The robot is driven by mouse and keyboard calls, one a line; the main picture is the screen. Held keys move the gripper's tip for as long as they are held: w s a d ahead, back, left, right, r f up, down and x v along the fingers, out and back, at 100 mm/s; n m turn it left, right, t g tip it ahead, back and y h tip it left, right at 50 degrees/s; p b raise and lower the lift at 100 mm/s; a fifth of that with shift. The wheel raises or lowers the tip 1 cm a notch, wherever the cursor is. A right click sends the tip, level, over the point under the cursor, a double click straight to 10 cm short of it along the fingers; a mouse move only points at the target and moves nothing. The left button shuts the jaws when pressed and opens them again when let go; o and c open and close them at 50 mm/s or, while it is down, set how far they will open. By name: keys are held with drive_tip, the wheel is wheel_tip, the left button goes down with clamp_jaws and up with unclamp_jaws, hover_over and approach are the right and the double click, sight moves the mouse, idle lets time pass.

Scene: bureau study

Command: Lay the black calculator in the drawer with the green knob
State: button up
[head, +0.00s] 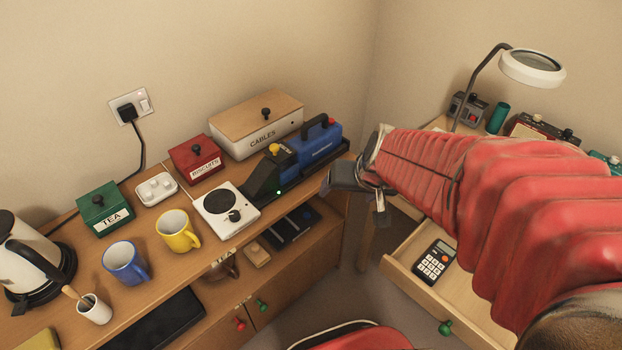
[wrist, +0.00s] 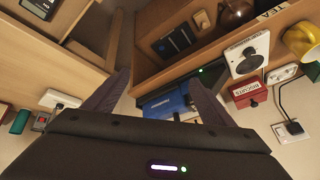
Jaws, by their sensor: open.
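The black calculator (head: 435,262), with white keys and a few orange ones, lies face up in the open drawer (head: 402,278) at the right. The green knob (head: 445,327) is on that drawer's front. Part of the calculator also shows at the top left of the wrist view (wrist: 40,8). My gripper (head: 362,192) is open and empty, up and to the left of the drawer, apart from the calculator. Its two fingers (wrist: 158,80) show in the wrist view with nothing between them. My red-sleeved arm hides the drawer's right part.
A long desk at left holds a blue-and-black machine (head: 320,145), a cables box (head: 255,125), a biscuits box (head: 194,156), a hotplate (head: 225,208), mugs and a kettle (head: 30,250). A magnifier lamp (head: 532,68) stands at the right. A red chair back (head: 350,338) is in front.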

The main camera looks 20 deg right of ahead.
drive_tip(key=s+a+r+n, duration=0.4)
drive_tip(key=s+a+r, duration=0.5)
drive_tip(key=s, duration=0.1)
drive_tip(key=shift+s+a+r+n, duration=0.3)
drive_tip(key=shift+s+a, duration=0.05)
drive_tip(key=shift+a, duration=0.05)
